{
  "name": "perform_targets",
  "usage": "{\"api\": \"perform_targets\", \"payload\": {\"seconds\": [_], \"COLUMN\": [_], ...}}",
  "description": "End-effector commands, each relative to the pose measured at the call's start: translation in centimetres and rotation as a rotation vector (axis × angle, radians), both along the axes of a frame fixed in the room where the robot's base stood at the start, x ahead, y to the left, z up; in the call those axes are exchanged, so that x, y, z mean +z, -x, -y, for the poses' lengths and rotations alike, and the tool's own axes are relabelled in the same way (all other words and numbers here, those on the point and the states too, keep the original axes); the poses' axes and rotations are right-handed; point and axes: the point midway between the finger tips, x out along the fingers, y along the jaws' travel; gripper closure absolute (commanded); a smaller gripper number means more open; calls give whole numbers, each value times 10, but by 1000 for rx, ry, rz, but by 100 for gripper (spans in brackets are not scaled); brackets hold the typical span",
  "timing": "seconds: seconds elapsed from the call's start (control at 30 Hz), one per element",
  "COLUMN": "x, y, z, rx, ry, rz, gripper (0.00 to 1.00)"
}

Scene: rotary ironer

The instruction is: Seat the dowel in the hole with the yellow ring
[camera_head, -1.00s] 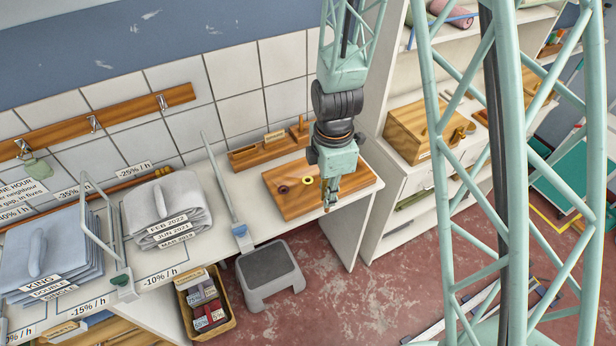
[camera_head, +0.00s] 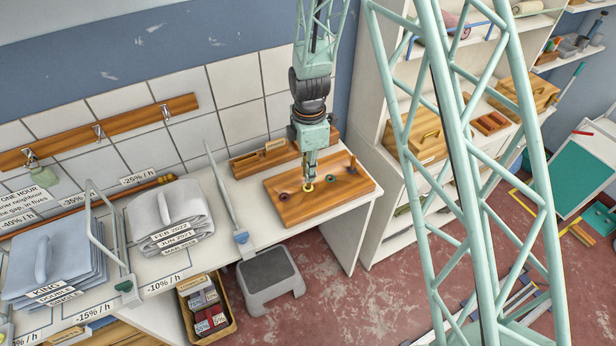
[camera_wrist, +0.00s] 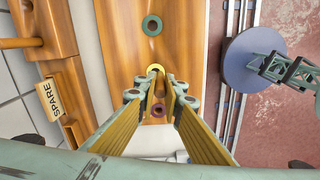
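A wooden board (camera_head: 290,212) lies on the white counter, with a red ring (camera_head: 283,196), a yellow ring (camera_head: 308,188) and a dark green ring (camera_head: 335,178) in a row. The wrist view shows the green ring (camera_wrist: 152,25), yellow ring (camera_wrist: 155,69) and red ring (camera_wrist: 158,110). My gripper (camera_head: 309,178) points down over the yellow ring. Its fingertips (camera_wrist: 155,88) are close together around a narrow tan piece, seemingly the dowel (camera_wrist: 152,80), whose lower end is at the yellow ring. The fingers hide much of it, so I cannot tell its depth.
A short wooden post (camera_head: 352,164) stands at the board's right end. A wooden rack (camera_head: 262,160) lies behind the board; its SPARE label (camera_wrist: 53,100) shows in the wrist view. A grey upright arm (camera_head: 228,195) stands left of the board. Folded laundry (camera_head: 168,215) lies further left.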

Motion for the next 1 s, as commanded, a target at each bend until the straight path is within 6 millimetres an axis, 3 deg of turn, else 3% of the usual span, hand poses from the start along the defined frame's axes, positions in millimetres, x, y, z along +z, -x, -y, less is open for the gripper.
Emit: {"api": "perform_targets", "payload": {"seconds": [0.57,1.0], "x": [-2,-30], "y": [-8,-8], "z": [-3,-3], "rx": [0,0], "ry": [0,0], "rz": [-1,-1], "gripper": [96,96]}}
